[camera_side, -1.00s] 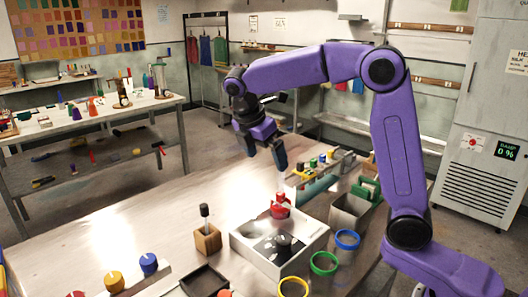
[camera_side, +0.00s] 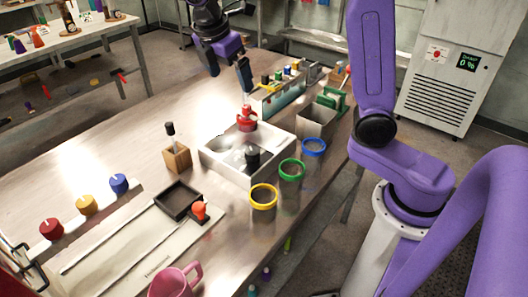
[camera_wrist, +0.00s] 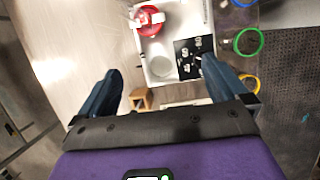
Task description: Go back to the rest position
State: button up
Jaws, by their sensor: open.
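My gripper (camera_side: 228,66) is at the top of the side view, above the table and behind the white tray. In the wrist view my gripper (camera_wrist: 163,88) shows two dark blue fingers wide apart with nothing held between them. The white tray (camera_side: 222,164) stands on the table with a red object (camera_side: 247,119) at its far corner and a black-topped piece (camera_side: 252,157) inside. The wrist view also shows the tray (camera_wrist: 148,62) and the red object (camera_wrist: 148,20), ahead of the fingers.
Blue (camera_side: 314,147), green (camera_side: 292,169) and yellow (camera_side: 263,196) rings stand right of the tray. A wooden block (camera_side: 176,158) holds a black-handled tool. Red (camera_side: 51,229), yellow (camera_side: 87,205) and blue (camera_side: 118,183) knobs and a pink mug (camera_side: 172,283) are nearer. The table's left part is clear.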

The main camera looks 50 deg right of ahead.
jog(key=s+f+m+y, duration=0.2)
jog(key=s+f, duration=0.2)
jog(key=s, duration=1)
jog(key=s+f+m+y, duration=0.2)
jog(key=s+f, duration=0.3)
jog(key=s, duration=0.9)
jog(key=shift+s+d+m, duration=0.15)
jog(key=shift+d+m, duration=0.3)
jog(key=shift+m, duration=0.05)
